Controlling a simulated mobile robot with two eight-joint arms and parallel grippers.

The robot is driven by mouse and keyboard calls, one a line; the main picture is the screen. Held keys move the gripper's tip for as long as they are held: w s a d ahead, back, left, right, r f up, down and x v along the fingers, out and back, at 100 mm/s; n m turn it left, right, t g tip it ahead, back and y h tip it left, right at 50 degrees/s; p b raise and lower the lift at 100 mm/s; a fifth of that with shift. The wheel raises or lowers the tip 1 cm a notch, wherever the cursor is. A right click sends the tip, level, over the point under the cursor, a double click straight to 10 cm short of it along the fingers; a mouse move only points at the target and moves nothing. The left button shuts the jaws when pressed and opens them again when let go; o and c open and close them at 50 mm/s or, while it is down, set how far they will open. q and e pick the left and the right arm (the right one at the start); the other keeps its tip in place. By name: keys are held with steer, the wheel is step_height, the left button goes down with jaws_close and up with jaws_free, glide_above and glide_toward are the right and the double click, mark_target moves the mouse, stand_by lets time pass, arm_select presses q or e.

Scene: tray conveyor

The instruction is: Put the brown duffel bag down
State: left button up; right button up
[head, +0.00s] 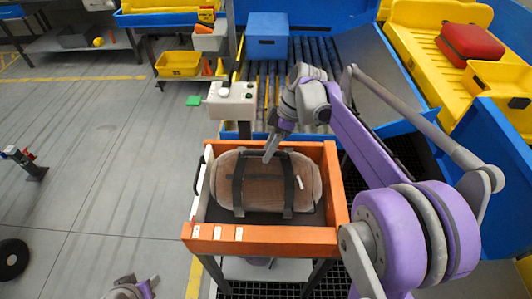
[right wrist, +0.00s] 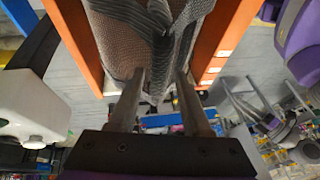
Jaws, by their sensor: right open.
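The brown duffel bag (head: 268,182) lies flat in an orange-walled tray (head: 265,240), with two dark straps across it and a small white tag on its right part. I cannot tell whether the fingers touch the bag.
A pale box-shaped device (head: 232,101) stands at the tray's far left corner. Behind are a roller conveyor (head: 312,60) with a blue box (head: 267,36), and a yellow chute with a red case (head: 470,45). Open grey floor (head: 90,190) lies left.

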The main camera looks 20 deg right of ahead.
steer(key=v, duration=1)
steer(key=s+a+f+m+t+h, duration=0.1)
steer(key=s+a+f+m, duration=0.2)
steer(key=s+f+m, duration=0.1)
steer(key=s+a+f+m+t+h, duration=0.2)
steer(key=s+a+f+m, duration=0.1)
steer(key=s+f, duration=0.3)
steer(key=s+a+f+m+t+h, duration=0.2)
steer(key=s+f+m, duration=0.3)
steer(key=s, duration=0.4)
steer(key=shift+a+f+p, duration=0.2)
steer(key=shift+a+p, duration=0.1)
steer(key=shift+a, duration=0.1)
steer(key=shift+s+f+t, duration=0.15)
steer(key=shift+f+t, duration=0.1)
steer(key=shift+t, duration=0.05)
